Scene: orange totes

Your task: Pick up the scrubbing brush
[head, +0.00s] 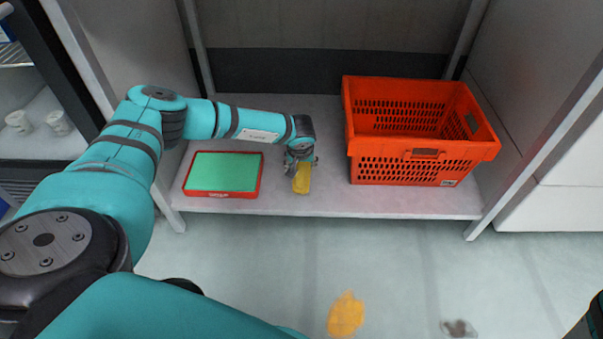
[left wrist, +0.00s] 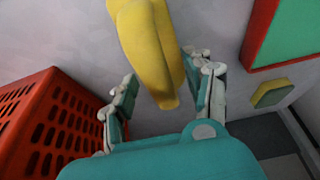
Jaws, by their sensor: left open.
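My left gripper (head: 300,163) is open and reaches down over the shelf. Directly at its fingers is a long yellow object (head: 302,184). In the left wrist view the yellow object (left wrist: 150,45) has a smooth, ridged, banana-like body, and its near end lies between the two open fingers (left wrist: 163,92). I cannot see contact. A small yellow-and-green block (left wrist: 272,92), like a scrubbing pad, lies on the shelf beside the tray in the left wrist view; in the head view it is hidden. No bristles show, so I cannot tell which is the scrubbing brush.
An orange perforated basket (head: 362,172) stands to the right of the gripper, with shelf between. A red-rimmed tray with a green surface (head: 222,174) lies to the left. Shelf posts (head: 172,214) stand at the sides. A yellow patch (head: 346,314) is on the floor.

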